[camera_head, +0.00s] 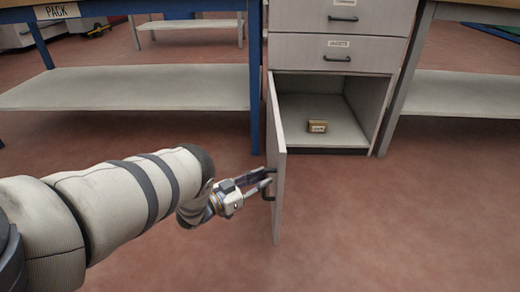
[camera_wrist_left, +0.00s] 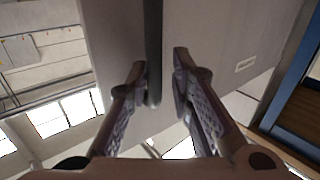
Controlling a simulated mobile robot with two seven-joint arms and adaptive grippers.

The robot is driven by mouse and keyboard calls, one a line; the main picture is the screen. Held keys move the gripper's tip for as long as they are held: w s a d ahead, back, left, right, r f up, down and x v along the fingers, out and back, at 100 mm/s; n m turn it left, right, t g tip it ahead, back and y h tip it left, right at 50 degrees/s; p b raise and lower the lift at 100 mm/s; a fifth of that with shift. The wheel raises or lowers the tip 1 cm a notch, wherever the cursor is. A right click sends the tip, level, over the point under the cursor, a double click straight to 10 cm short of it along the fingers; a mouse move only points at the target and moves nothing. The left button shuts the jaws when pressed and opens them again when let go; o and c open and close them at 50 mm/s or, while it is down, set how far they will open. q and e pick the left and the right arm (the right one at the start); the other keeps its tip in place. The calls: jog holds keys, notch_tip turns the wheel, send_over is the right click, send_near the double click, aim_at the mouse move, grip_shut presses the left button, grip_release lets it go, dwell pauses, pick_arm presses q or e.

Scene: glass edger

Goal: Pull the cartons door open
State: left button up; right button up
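The cartons door (camera_head: 279,215) is a light grey panel hinged at the left of the cabinet's lower compartment. It stands swung well out toward me, seen nearly edge-on. Its dark bar handle (camera_head: 269,192) is on the face turned left. My left gripper (camera_head: 268,180) is at the handle. In the left wrist view the two fingers (camera_wrist_left: 160,72) stand on either side of the dark handle bar (camera_wrist_left: 153,50), with gaps visible, against the door panel (camera_wrist_left: 205,30). A small label (camera_wrist_left: 245,64) shows on the panel. My right gripper is not in view.
The open compartment (camera_head: 345,100) holds a small brown carton (camera_head: 317,127). Closed drawers (camera_head: 338,53) are above it. A blue-legged bench (camera_head: 257,90) with a lower shelf (camera_head: 130,90) stands left, another shelf (camera_head: 460,95) right. The floor (camera_head: 400,220) in front is clear.

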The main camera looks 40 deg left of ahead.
pick_arm(q)
jog(key=shift+a, duration=0.1)
jog(key=s+a, duration=0.1)
jog(key=s, duration=1.1)
jog(key=shift+a, duration=0.3)
jog(key=shift+w, duration=0.1)
